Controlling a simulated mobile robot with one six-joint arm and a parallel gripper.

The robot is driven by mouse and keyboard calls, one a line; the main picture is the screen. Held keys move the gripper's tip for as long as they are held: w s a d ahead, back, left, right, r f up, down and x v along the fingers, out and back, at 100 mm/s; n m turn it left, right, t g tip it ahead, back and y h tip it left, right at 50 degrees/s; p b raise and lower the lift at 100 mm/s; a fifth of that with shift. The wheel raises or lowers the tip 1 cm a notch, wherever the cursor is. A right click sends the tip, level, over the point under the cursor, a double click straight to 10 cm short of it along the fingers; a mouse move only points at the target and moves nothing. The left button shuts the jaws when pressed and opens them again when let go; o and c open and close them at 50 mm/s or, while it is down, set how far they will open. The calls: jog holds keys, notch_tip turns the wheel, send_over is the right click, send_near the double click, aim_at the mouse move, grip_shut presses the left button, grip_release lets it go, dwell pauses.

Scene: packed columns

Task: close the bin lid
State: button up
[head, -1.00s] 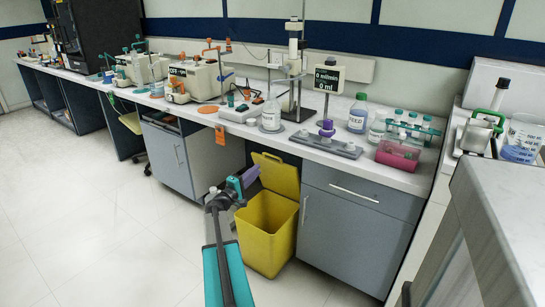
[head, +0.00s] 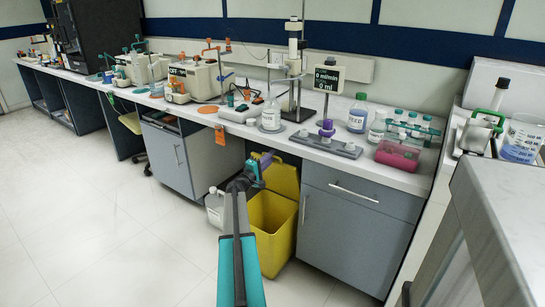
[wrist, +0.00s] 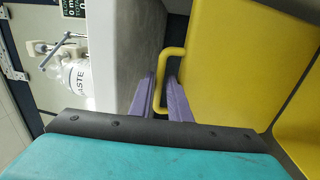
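The yellow bin (head: 272,238) stands on the floor in the gap between two grey cabinets, with its lid (head: 287,180) raised open at the back. In the wrist view the lid (wrist: 235,65) fills the upper right, and its yellow loop handle (wrist: 171,53) sticks out from its edge. My gripper (head: 263,160) is at the upper left of the lid in the head view. In the wrist view the two purple fingers of my gripper (wrist: 160,85) stand on either side of the handle bar. Whether they press on it is unclear.
The bench top (head: 300,148) with instruments and bottles overhangs the bin. Grey cabinets (head: 352,230) flank it. Floor in front is clear.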

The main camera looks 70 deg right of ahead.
jog(key=shift+s+d+r, duration=0.1)
jog(key=shift+s+d, duration=0.1)
jog(key=shift+d, duration=0.45)
